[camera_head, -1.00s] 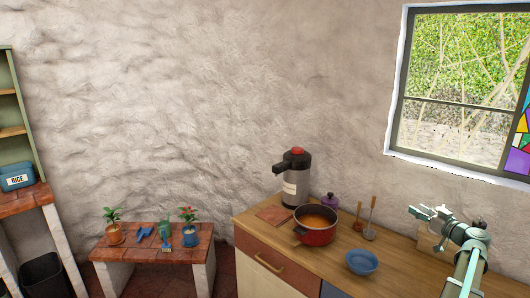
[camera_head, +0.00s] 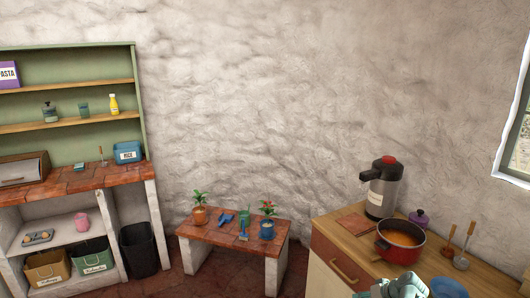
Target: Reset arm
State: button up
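Part of my arm shows at the bottom edge, right of centre, in front of the wooden counter (camera_head: 472,270). My gripper (camera_head: 372,294) seems to be at the left end of this part, cut off by the frame's edge. Its fingers cannot be made out, so I cannot tell whether it is open or shut. No held object is visible. The red pot (camera_head: 400,243) with orange contents stands on the counter just beyond the arm.
A black and grey dispenser (camera_head: 382,187), a purple-lidded jar (camera_head: 418,219) and two upright utensils (camera_head: 462,262) stand on the counter. A low tiled bench (camera_head: 222,238) holds potted plants. A shelf unit (camera_head: 140,95) and a black bin (camera_head: 139,250) are at left.

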jog(key=s+a+f+g+h, duration=0.25)
jog(key=s+a+f, duration=0.25)
jog(key=s+a, duration=0.45)
jog(key=s+a+f+g+h, duration=0.2)
jog(key=s+a+f+g, duration=0.3)
jog(key=a, duration=0.7)
jog(key=s+f+g+b, duration=0.5)
jog(key=s+f+b, duration=0.5)
jog(key=s+f, duration=1.9)
jog(key=shift+s+a+n+g, duration=0.15)
jog(key=shift+s+n+g, duration=0.25)
jog(key=shift+s, duration=0.5)
